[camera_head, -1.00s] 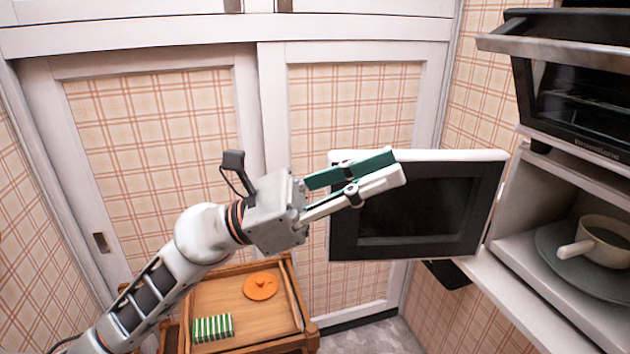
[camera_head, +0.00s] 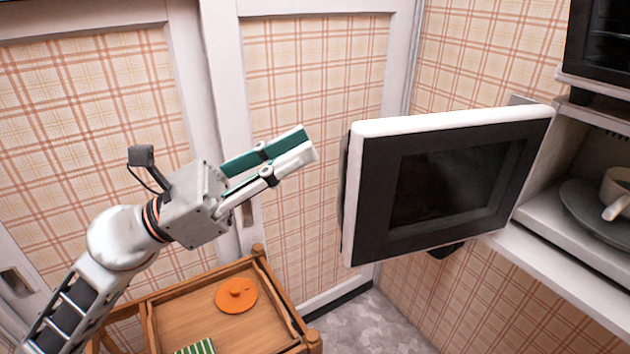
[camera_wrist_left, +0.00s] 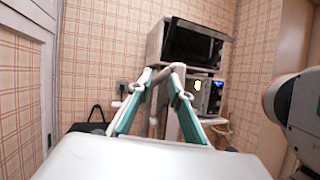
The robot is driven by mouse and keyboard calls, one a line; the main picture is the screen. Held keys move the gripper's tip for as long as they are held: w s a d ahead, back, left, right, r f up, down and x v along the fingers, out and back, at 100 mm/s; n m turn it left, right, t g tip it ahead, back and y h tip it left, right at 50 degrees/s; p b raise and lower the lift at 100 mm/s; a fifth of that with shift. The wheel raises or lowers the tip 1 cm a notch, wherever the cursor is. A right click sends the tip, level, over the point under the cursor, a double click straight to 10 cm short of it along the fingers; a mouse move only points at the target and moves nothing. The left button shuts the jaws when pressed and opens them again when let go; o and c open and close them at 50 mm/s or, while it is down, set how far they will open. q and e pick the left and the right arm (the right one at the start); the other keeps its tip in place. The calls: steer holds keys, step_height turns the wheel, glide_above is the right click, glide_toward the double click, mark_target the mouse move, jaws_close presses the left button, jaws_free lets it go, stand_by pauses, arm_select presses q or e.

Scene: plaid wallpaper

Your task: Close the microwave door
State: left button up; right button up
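The microwave door (camera_head: 455,185) stands wide open at the right in the head view, with a white rim and a dark window. Its right edge is at the front of the microwave (camera_head: 540,205). My left gripper (camera_head: 305,146) is left of the door's free edge, with a visible gap in the picture. Its teal-padded fingers point toward the upper right. In the left wrist view, the fingers (camera_wrist_left: 163,72) show a gap between them and hold nothing. My right gripper is not in view.
A mug (camera_head: 615,190) on a grey plate (camera_head: 575,205) sits inside the microwave. A dark oven (camera_head: 600,45) stands above it. A wooden trolley (camera_head: 175,312) with an orange lid (camera_head: 236,295) stands below my left arm. White-framed plaid panels stand behind.

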mark_target(340, 178)
arm_select(q)
steer(key=shift+n+t+y, duration=0.3)
steer(key=shift+n, duration=0.3)
steer(key=d+f, duration=0.1)
steer(key=f, duration=0.1)
steer(key=w+f+b, duration=0.1)
steer(key=f, duration=0.1)
steer(key=w+d+f+b, duration=0.1)
steer(key=f, duration=0.2)
steer(key=shift+w+d, duration=0.2)
steer(key=shift+d, duration=0.1)
steer(key=p+x, duration=0.1)
steer(key=x, duration=0.2)
steer(key=shift+w+d, duration=0.2)
steer(key=shift+d, duration=0.05)
steer(key=shift+w+d+r+p, duration=0.2)
steer(key=shift+d+p, duration=0.2)
steer(key=shift+d, duration=0.2)
steer(key=shift+d+f, duration=0.1)
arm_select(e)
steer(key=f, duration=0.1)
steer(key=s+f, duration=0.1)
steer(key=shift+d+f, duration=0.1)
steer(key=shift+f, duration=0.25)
